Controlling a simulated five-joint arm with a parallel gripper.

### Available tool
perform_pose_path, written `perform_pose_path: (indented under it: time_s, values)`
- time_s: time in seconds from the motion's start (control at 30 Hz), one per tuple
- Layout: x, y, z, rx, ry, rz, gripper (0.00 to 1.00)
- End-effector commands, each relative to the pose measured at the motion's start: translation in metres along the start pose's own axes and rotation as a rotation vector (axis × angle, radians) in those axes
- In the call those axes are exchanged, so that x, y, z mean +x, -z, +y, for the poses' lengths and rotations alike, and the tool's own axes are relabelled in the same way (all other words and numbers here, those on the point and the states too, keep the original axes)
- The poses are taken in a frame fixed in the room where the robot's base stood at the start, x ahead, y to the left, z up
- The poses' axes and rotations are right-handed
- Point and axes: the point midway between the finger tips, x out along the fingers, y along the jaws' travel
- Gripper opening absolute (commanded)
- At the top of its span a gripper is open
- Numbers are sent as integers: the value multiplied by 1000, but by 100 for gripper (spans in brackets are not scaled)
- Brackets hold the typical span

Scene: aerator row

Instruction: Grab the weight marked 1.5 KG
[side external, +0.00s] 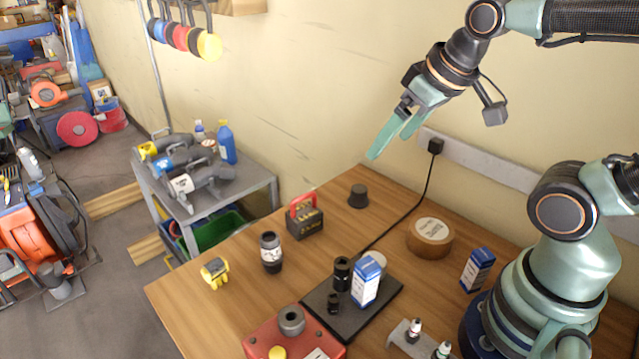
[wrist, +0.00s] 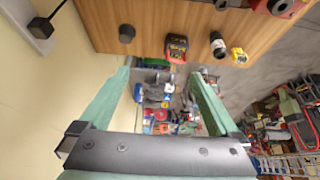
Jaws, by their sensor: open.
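No 1.5 KG marking is readable in either view, so I cannot tell which piece is the weight. Candidates stand on the wooden table. A small dark cylinder (side external: 358,196) is near the wall and also shows in the wrist view (wrist: 126,34). A dark block with a red handle (side external: 305,218) also shows in the wrist view (wrist: 176,48). A black cylinder with a pale band (side external: 271,253) also shows in the wrist view (wrist: 217,43). Black cylinders (side external: 341,274) stand on a dark plate. My gripper (side external: 390,147) is open and empty, high above the table by the wall.
A blue-and-white box (side external: 367,281) stands on the dark plate (side external: 323,298). A cable (side external: 395,223) crosses the table. A grey cart (side external: 205,190) stands beyond its left edge.

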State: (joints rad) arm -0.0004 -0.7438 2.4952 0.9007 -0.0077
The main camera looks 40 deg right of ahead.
Motion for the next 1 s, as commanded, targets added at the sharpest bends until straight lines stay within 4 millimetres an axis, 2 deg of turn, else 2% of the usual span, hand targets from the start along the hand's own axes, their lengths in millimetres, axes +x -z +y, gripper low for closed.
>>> perform_pose_path:
  time_s: [0.27,0.47,0.7,1.0]
  values:
    - [12,26,-7,-232,20,-87,98]
    - [34,53,-16,-493,60,-172,98]
    - [74,79,-29,-803,133,-265,98]
    - [140,95,-47,-1177,260,-361,98]
